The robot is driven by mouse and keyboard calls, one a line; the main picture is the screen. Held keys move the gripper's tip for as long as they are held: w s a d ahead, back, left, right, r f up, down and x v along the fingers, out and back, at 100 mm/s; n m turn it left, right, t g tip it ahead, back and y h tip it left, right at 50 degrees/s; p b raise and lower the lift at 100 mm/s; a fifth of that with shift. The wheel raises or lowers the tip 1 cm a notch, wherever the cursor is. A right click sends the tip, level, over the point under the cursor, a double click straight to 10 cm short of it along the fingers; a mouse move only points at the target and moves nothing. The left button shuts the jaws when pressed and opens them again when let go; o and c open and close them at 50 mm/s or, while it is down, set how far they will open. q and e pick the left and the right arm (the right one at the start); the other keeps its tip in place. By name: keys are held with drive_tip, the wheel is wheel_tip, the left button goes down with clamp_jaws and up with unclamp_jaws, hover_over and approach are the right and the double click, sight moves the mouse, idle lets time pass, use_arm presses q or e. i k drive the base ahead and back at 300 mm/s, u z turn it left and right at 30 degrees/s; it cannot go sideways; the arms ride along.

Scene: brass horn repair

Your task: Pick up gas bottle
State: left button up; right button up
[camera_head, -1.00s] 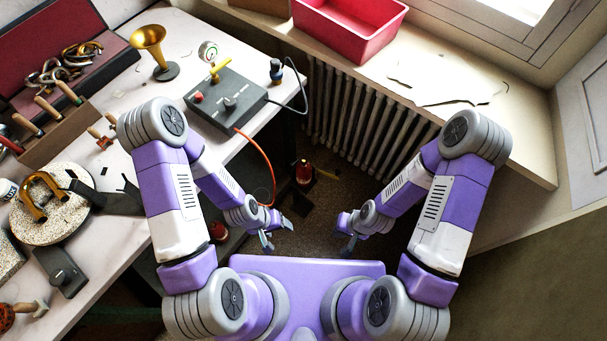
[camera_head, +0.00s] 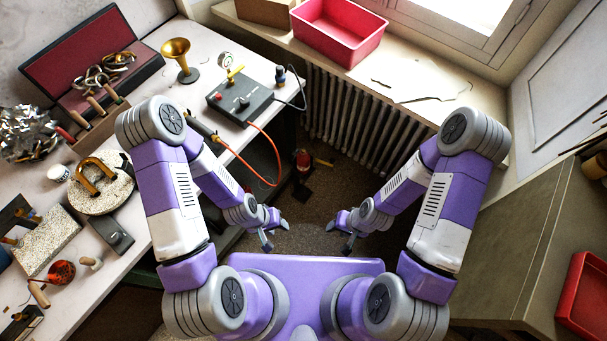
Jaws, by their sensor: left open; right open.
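A small red bottle-like thing with a dark base (camera_head: 303,160) stands low down near the radiator; it looks like the gas bottle, but it is too small to be sure. My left gripper (camera_head: 274,233) is open and empty, below and a little left of it in the picture. My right gripper (camera_head: 341,230) is open and empty, below and right of it. Neither gripper touches it.
The workbench (camera_head: 155,215) on the left carries a grey control box (camera_head: 240,100) with an orange hose (camera_head: 268,140) hanging over the edge, and a brass horn (camera_head: 178,55). A radiator (camera_head: 360,120) stands behind. A red bin (camera_head: 340,30) sits on the sill.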

sight(302, 157)
drive_tip(key=z, duration=1)
drive_tip(key=i, duration=0.9)
drive_tip(key=u, duration=2.2)
